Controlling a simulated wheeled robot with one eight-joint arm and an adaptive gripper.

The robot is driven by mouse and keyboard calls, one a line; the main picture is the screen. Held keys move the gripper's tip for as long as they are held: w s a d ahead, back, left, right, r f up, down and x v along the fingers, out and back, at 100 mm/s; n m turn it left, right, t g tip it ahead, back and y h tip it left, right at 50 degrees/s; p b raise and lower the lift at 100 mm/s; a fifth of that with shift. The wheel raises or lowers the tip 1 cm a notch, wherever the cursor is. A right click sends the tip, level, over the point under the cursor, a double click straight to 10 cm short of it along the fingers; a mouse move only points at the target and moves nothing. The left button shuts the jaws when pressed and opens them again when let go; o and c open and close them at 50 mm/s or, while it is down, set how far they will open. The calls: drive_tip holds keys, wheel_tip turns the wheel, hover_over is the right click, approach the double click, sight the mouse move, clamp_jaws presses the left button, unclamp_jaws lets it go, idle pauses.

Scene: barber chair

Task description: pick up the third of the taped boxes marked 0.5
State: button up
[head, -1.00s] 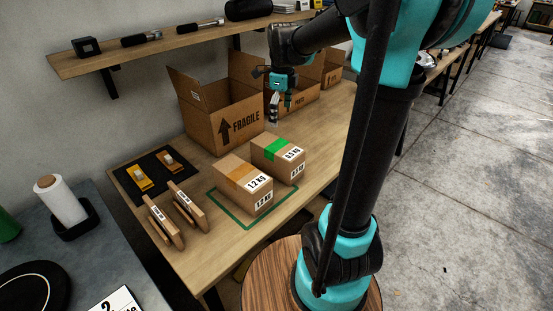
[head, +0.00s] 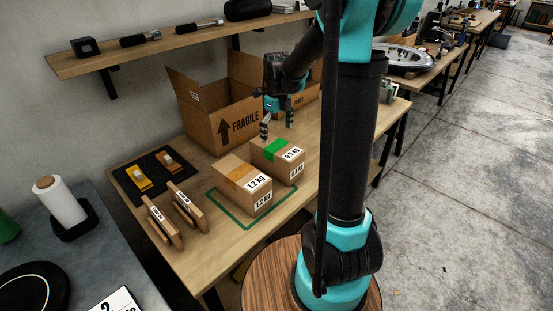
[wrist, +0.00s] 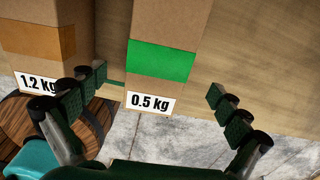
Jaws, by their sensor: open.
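One box marked 0.5 kg (head: 276,158), closed with green tape, stands on the wooden table; it also shows in the wrist view (wrist: 160,60). A box marked 1.2 kg (head: 242,185) with orange-brown tape stands beside it, and part of it shows in the wrist view (wrist: 45,40). No other box marked 0.5 is visible. My gripper (head: 277,133) is open and empty, over the far part of the 0.5 kg box. In the wrist view my gripper's fingers (wrist: 162,102) are spread to either side of the 0.5 kg box, and I see no contact.
An open cardboard box marked FRAGILE (head: 222,130) stands behind, against the wall, with other open cartons partly hidden. Two tape dispensers lie on a dark mat (head: 125,178). A shelf (head: 170,48) runs above.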

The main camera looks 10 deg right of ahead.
sight(276, 145)
drive_tip(key=shift+w+a+f, duration=0.1)
drive_tip(key=shift+a+f, duration=0.05)
drive_tip(key=shift+f, duration=2.95)
drive_tip(key=shift+c, duration=0.6)
drive_tip(key=c, duration=1.8)
drive_tip(key=shift+o, duration=0.2)
drive_tip(key=shift+r, duration=0.1)
